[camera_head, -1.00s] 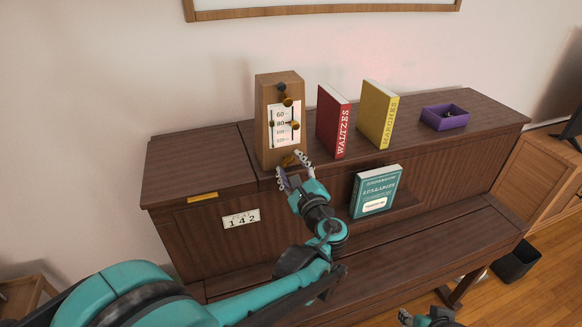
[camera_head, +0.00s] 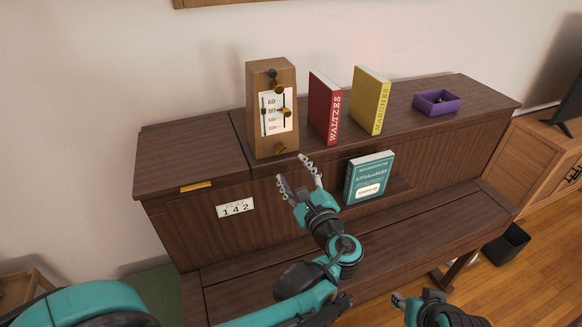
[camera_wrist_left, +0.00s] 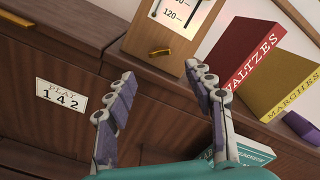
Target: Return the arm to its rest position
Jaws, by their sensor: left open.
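My left gripper (camera_head: 300,179) is open and empty in front of the piano, just below the wooden metronome (camera_head: 271,118). It is apart from the metronome, with clear space between its fingertips and the knob at the metronome's base. In the left wrist view the two fingers (camera_wrist_left: 160,98) are spread with nothing between them, and the metronome's lower part (camera_wrist_left: 163,40) is beyond them. My right gripper (camera_head: 416,301) is at the bottom edge of the head view, partly cut off.
The upright piano (camera_head: 330,230) bears a red book (camera_head: 326,106), a yellow book (camera_head: 370,100) and a purple box (camera_head: 437,102) on top. A teal book (camera_head: 369,177) stands on its ledge, right of my left gripper. A number card (camera_head: 235,208) reads 142. A dark bin (camera_head: 506,244) stands at right.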

